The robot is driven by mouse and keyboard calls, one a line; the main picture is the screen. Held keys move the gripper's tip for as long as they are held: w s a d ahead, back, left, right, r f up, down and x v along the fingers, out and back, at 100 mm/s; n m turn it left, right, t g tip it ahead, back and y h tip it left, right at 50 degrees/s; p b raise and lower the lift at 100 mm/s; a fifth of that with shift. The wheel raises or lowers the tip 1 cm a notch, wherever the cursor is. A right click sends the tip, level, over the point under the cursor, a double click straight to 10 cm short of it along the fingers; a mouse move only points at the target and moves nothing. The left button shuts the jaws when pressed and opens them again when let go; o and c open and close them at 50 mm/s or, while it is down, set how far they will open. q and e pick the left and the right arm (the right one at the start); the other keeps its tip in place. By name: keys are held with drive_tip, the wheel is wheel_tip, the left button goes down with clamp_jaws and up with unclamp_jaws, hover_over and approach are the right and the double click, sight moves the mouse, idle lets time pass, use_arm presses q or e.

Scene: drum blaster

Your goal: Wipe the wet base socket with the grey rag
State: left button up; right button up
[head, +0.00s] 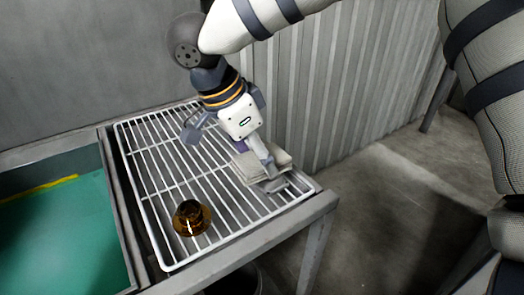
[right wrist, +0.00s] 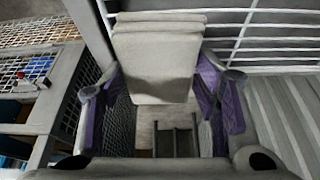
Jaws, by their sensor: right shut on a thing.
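The grey rag (head: 250,172) is a folded, pale grey pad over the right part of a white wire rack. It also shows in the right wrist view (right wrist: 158,62), between the purple-padded fingers. My right gripper (head: 262,163) is shut on the rag and points down at the rack; I cannot tell whether the rag touches the wires. A glossy amber-brown, round, hollow piece (head: 191,217) sits on the rack's front left part, apart from the rag. It may be the base socket; wetness on it is not certain. My left gripper is not in view.
The wire rack (head: 160,232) lies on a grey metal frame (head: 245,254). A green-floored basin (head: 65,235) is on the left. A corrugated metal wall (head: 335,85) stands close behind. The rack's middle is clear.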

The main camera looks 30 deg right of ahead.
sight(280, 150)
drive_tip(key=shift+d, duration=0.15)
drive_tip(key=shift+d, duration=2.1)
drive_tip(key=shift+r, duration=3)
